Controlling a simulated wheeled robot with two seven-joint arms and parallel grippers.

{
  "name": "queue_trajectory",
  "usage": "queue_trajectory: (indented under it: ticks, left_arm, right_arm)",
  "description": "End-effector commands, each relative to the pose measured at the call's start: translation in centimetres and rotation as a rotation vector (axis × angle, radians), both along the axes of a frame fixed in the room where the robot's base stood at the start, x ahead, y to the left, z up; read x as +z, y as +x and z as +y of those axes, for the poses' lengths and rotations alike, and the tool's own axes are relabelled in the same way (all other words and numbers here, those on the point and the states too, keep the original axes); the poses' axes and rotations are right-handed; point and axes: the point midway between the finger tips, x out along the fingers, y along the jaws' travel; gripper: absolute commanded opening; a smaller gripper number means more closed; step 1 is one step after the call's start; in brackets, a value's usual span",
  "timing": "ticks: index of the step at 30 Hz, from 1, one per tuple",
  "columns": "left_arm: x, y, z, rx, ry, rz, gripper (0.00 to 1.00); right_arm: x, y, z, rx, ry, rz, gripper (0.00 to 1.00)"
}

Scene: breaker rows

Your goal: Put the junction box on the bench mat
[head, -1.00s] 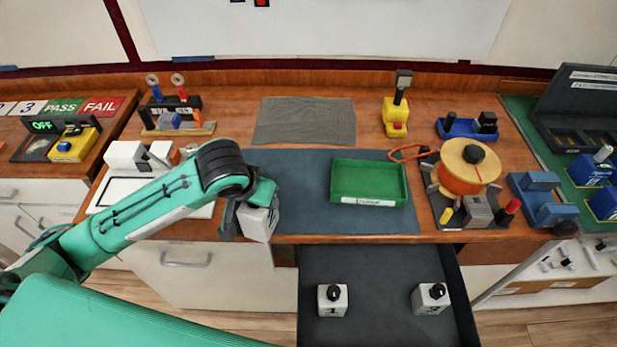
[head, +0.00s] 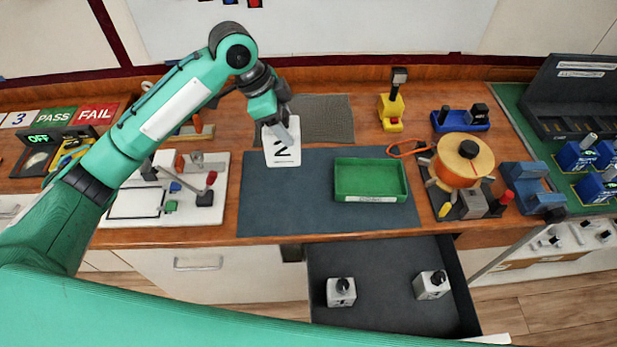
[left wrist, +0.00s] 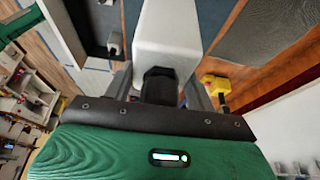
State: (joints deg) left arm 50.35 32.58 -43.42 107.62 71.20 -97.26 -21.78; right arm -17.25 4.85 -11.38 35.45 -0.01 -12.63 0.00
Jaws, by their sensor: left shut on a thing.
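A white box with a black 2 on its side (head: 282,152), seemingly the junction box, hangs from my left gripper (head: 277,122). It shows over the far left part of the blue-grey bench mat (head: 300,212), near the grey ribbed mat (head: 325,112). I cannot tell its height above the bench. In the left wrist view my left gripper (left wrist: 160,88) is shut on the black knob of the white box (left wrist: 168,30). The fingers partly hide the knob. My right gripper is not in view.
A green tray (head: 370,198) stands on the right half of the blue-grey mat. An open drawer (head: 385,255) below the bench holds two similar white boxes (head: 341,292). A white board with levers (head: 190,205) lies left; an orange spool (head: 462,160) stands right.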

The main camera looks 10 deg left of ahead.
Motion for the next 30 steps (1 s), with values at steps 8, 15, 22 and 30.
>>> queue_trajectory:
  ticks: [8, 15, 22, 30]
  left_arm:
    - [-7.1, -0.2, 0.1, 0.004, 0.003, 0.007, 0.0]
    - [-12.3, -0.1, 0.1, 0.003, 0.001, 0.003, 0.0]
    - [-14.2, 0.0, 0.0, 0.004, 0.0, -0.001, 0.0]
    - [-17.6, -0.1, 0.1, 0.006, 0.002, 0.003, 0.0]
  right_arm:
    - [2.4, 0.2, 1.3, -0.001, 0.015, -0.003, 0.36]
    - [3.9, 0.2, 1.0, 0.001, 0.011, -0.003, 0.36]
    - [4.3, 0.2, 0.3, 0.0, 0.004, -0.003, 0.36]
    - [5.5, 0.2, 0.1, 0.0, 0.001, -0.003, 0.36]
